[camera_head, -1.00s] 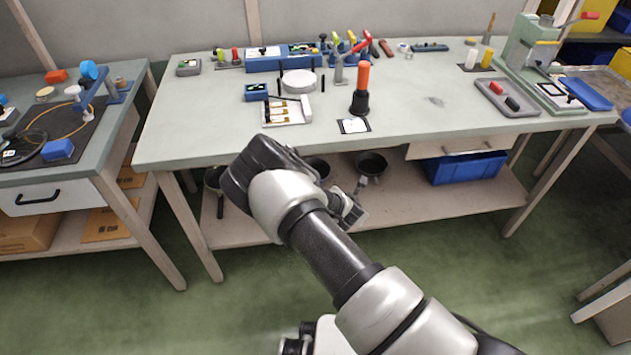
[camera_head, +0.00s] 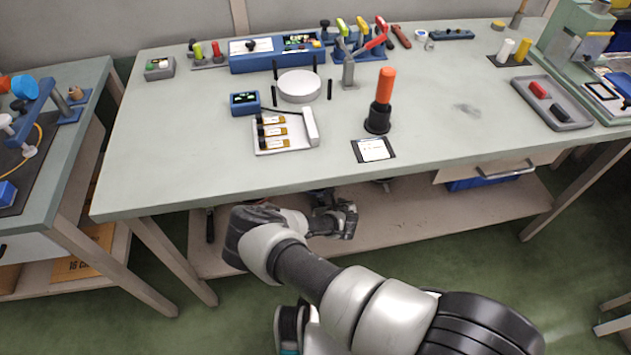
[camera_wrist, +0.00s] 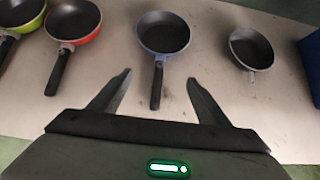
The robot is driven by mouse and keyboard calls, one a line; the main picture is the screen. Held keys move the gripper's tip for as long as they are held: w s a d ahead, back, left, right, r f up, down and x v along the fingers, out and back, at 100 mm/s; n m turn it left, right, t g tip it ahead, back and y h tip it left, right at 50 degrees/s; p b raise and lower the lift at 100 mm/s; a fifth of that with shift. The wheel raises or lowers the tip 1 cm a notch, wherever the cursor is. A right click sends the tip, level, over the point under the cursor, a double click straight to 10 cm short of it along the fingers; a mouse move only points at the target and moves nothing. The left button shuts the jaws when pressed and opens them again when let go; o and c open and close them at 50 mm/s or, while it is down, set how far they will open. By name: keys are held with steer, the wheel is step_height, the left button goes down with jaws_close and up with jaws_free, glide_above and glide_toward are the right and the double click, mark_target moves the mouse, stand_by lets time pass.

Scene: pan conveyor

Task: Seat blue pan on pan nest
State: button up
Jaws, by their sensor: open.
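The blue pan (camera_wrist: 164,34) lies on the lower shelf in the wrist view, its black handle pointing toward my gripper (camera_wrist: 159,76). The gripper is open and empty, with one finger on each side of the handle's line; I cannot tell how far above the handle they are. In the head view my gripper (camera_head: 338,220) is at the front of the shelf below the bench, and the blue pan is largely hidden. A round white disc with black posts around it (camera_head: 300,86), which looks like the pan nest, stands on the bench top and is empty.
On the shelf (camera_wrist: 115,95), a red pan (camera_wrist: 73,21) and a green pan (camera_wrist: 18,12) lie left of the blue pan. A grey pan (camera_wrist: 251,48) and a blue bin (camera_wrist: 312,65) are to the right. The bench top (camera_head: 240,170) overhangs the shelf.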

steer(key=b, duration=0.4)
glide_toward(320, 195)
steer(key=x, duration=0.3)
steer(key=shift+s+f, duration=0.15)
steer(key=shift+f, duration=0.15)
steer(key=b+x, duration=0.3)
steer(key=x, duration=0.1)
steer(key=shift+w+f, duration=0.15)
steer(key=shift+w, duration=0.2)
steer(key=shift+w+a+f+b, duration=0.25)
steer(key=shift+w+f+b, duration=0.05)
steer(key=shift+w, duration=0.15)
steer(key=shift+c, duration=0.4)
steer(key=shift+r, duration=0.15)
jaws_close()
